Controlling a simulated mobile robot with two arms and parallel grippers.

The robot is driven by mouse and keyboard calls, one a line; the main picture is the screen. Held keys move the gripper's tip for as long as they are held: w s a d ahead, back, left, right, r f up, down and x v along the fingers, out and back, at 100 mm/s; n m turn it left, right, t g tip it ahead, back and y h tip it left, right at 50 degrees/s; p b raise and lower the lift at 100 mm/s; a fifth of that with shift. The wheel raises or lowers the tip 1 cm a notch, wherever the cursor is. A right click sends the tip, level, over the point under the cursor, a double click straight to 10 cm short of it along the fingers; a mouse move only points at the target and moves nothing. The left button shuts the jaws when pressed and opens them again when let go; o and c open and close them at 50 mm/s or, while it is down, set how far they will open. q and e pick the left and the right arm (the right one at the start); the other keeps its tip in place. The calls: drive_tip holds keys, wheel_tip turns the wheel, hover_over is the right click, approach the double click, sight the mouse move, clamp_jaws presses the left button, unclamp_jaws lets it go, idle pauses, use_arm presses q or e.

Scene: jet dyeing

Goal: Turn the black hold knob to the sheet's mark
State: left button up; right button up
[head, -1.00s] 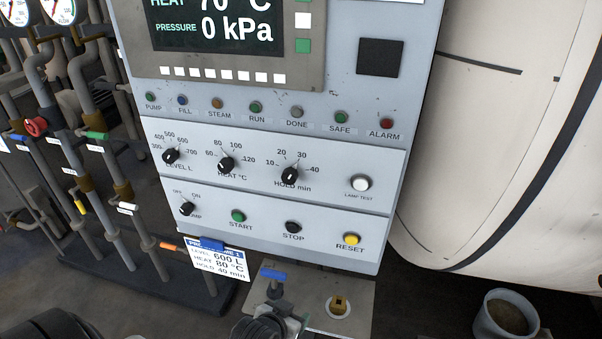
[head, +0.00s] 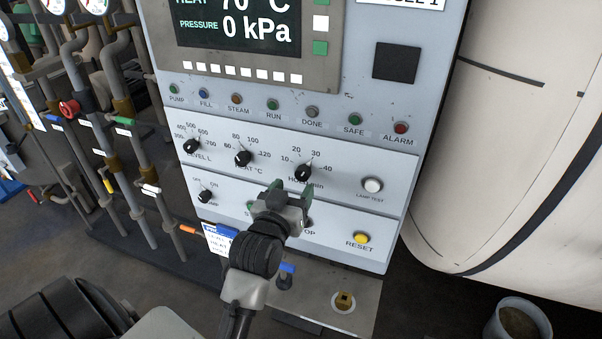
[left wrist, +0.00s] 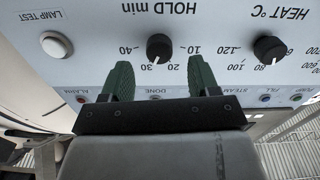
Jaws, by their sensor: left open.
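The black hold knob (head: 303,173) is on the pale control panel, at the right of a row of three knobs. It also shows in the left wrist view (left wrist: 159,46), upside down, with its white line toward the 20 to 30 side of the scale; the exact setting is hard to tell. My left gripper (head: 291,195) is open, with green fingers just below the knob in the head view. In the left wrist view its fingers (left wrist: 161,80) lie either side of the knob, apart from it. The sheet (head: 217,240) is partly hidden by my left arm.
The level knob (head: 192,146) and heat knob (head: 243,158) are left of the hold knob. The white lamp test button (head: 372,185) is to its right. A yellow reset button (head: 361,238) is below. Pipes with valves (head: 68,108) stand at left.

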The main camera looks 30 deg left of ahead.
sight(301, 178)
use_arm(q)
drive_tip(key=x, duration=0.5)
drive_tip(key=shift+p, duration=0.4)
drive_tip(key=shift+d, duration=0.1)
drive_tip(key=c, duration=0.9)
